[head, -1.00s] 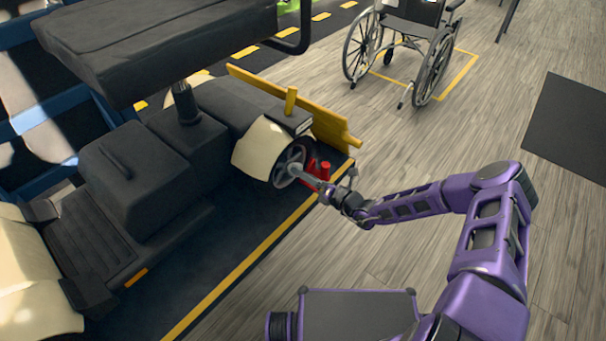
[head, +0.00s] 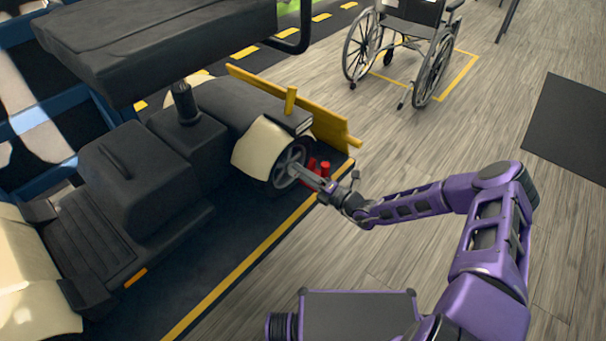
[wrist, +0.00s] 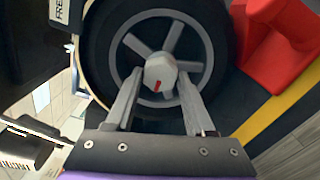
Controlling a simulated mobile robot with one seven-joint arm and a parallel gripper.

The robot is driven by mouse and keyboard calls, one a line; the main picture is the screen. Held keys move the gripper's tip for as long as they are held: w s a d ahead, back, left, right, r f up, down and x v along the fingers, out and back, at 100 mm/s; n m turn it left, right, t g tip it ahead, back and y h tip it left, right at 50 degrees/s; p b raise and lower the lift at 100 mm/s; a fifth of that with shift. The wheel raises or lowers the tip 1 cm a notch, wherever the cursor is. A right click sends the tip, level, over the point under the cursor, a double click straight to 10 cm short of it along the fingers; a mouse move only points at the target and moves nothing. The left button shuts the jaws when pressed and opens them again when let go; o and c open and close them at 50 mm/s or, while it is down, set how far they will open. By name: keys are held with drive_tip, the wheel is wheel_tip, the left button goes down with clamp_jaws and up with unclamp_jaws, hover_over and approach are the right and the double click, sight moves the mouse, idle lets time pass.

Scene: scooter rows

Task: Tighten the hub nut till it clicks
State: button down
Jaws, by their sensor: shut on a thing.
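The hub nut (wrist: 160,73) is a pale grey hexagon with a red mark, at the centre of the spoked wheel (wrist: 112,52) in the wrist view. My gripper (wrist: 160,82) is shut on the nut, one finger on each side of it. In the head view my gripper (head: 307,176) reaches level to the hub of the scooter's wheel (head: 280,166), under a cream fender (head: 258,150). The nut is hidden there by the fingers. The red mark sits just below the nut's middle in the wrist view.
A red jack-like object (head: 324,168) stands close beside the wheel; it also fills the upper right of the wrist view (wrist: 275,45). A wheelchair (head: 405,50) stands farther back. The wooden floor to the right is mostly clear.

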drive_tip(key=shift+c, duration=1.3)
unclamp_jaws()
drive_tip(key=p+v, duration=0.1)
drive_tip(key=v, duration=1.6)
drive_tip(key=shift+s+d, duration=0.2)
